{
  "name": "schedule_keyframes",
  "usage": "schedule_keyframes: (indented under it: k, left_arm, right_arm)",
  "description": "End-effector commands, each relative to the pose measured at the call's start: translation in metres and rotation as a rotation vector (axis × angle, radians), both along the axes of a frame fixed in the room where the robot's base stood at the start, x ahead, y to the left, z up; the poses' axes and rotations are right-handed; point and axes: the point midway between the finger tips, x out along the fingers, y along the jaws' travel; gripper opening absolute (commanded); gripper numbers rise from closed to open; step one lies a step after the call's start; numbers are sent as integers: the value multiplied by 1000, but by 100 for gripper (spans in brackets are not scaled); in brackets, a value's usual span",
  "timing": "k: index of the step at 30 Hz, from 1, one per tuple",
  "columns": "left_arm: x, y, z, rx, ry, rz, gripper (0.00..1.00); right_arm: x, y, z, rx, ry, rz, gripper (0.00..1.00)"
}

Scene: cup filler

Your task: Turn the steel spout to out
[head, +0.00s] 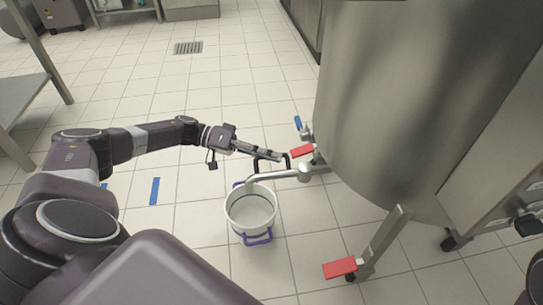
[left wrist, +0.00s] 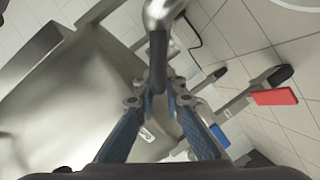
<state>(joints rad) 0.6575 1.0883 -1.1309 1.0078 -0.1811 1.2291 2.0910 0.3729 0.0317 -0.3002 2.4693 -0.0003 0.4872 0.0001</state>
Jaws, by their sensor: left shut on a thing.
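The steel spout (head: 275,176) runs left from a round joint beside the big steel tank (head: 400,100), and its end points down over a white bucket (head: 238,216) with purple handles. My left gripper (head: 270,163) comes in from the left and meets the spout from the far side, with dark fingers at the pipe. In the left wrist view the spout (left wrist: 158,45) comes down from the top, and the two fingers of the left gripper (left wrist: 159,92) are shut on it. The exact contact is partly hidden. My right gripper is out of view.
A red lever (head: 302,151) and a blue lever (head: 298,123) sit by the tank close to my left gripper. A red foot plate (head: 340,268) is near the tank's leg. Blue tape (head: 155,191) marks the floor. The tiled floor behind my left arm is clear.

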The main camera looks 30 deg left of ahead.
Motion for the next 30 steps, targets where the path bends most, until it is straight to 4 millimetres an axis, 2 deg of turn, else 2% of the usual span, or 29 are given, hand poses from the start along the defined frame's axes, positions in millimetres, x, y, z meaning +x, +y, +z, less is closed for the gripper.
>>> schedule_keyframes:
  k: [1,2,6,17,20,30]
  left_arm:
    - [2,1,0,4,-1,8,0]
    - [3,1,0,4,-1,8,12]
    - [2,1,0,2,-2,7,27]
    - [-1,5,1,1,-2,5,27]
    - [-6,18,3,3,0,7,27]
    - [-33,81,19,3,-2,8,27]
  right_arm:
    - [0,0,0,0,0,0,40]
    - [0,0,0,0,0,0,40]
    - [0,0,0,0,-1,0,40]
    - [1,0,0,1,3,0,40]
    - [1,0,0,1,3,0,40]
    - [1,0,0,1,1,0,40]
